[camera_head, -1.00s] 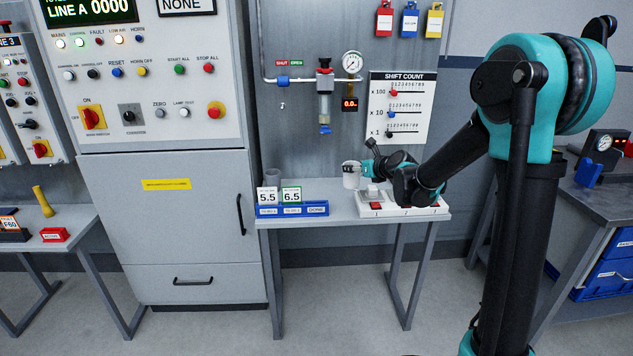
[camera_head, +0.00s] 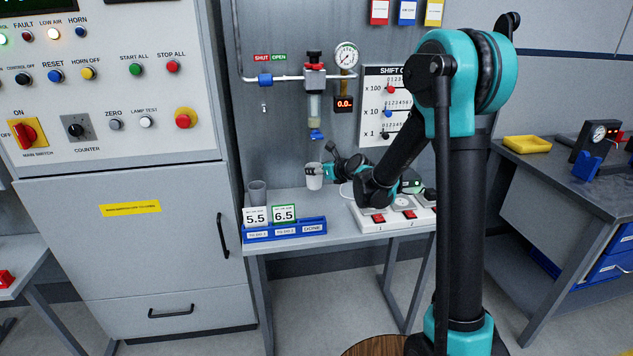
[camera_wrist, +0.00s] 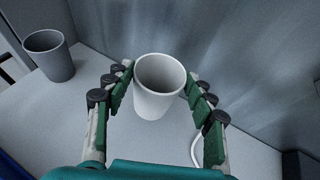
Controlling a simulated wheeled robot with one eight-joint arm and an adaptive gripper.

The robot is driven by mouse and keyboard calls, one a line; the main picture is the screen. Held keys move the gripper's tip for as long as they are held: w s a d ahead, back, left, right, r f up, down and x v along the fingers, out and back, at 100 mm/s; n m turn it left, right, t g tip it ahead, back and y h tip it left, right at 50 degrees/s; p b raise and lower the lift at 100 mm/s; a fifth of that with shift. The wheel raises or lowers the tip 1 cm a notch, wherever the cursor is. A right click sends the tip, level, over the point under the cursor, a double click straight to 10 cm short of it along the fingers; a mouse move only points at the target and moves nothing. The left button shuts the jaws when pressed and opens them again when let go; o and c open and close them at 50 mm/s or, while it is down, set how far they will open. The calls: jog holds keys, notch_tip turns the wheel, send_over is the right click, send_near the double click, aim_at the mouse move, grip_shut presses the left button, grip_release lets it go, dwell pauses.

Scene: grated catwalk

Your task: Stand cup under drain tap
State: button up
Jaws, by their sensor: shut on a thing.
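A white cup (camera_head: 314,178) is upright between the fingers of my gripper (camera_head: 318,172). In the wrist view the white cup (camera_wrist: 158,92) shows its open, empty-looking mouth, with the green finger pads of my gripper (camera_wrist: 158,88) against its sides. The gripper is shut on it. The drain tap (camera_head: 316,134) is the blue piece at the bottom of the filter bowl (camera_head: 314,108) on the wall. In the head view the cup is below the tap; how well they line up in depth I cannot tell. Whether the cup touches the bench is unclear.
A grey cup (camera_wrist: 48,55) stands on the bench (camera_head: 285,200), also in the head view behind the 5.5 and 6.5 cards. A blue tray (camera_head: 290,232) holds the cards. A white switch box (camera_head: 395,215) is at the right. A pressure gauge (camera_head: 346,55) hangs above.

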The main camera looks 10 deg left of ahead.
aim_at(319, 179)
jog(key=shift+f, duration=2.25)
jog(key=o, duration=0.9)
jog(key=shift+f, duration=0.1)
